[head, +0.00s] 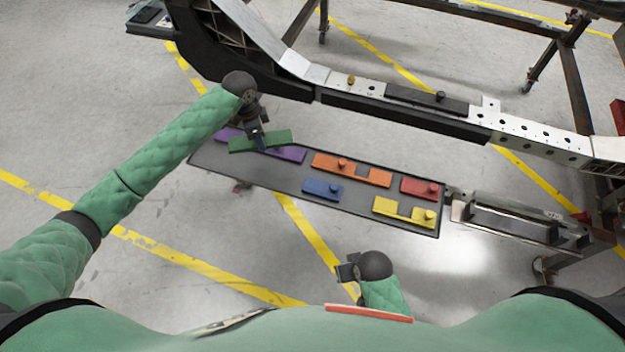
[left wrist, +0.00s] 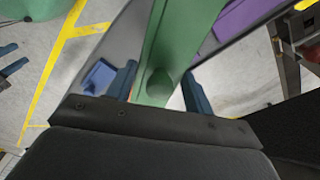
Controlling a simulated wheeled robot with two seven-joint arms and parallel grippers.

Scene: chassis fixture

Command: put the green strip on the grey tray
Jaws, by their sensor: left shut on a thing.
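The green strip (head: 261,141) is gripped by my left gripper (head: 257,132) over the far left end of the grey tray (head: 268,175). It overlaps the purple strip in the head view; I cannot tell whether it touches the purple strip or the tray. In the left wrist view the green strip (left wrist: 172,45) runs between the two blue fingers of my left gripper (left wrist: 162,88), with its round knob between them. My right gripper (head: 347,270) is low in the head view, away from the tray and small; its jaws are not clear.
On the tray lie a purple strip (head: 285,153), an orange piece (head: 365,173), a blue piece (head: 322,189), a red piece (head: 420,188) and a yellow piece (head: 390,208). A long chassis beam (head: 400,112) stands behind the tray. The tray's lower left part is bare.

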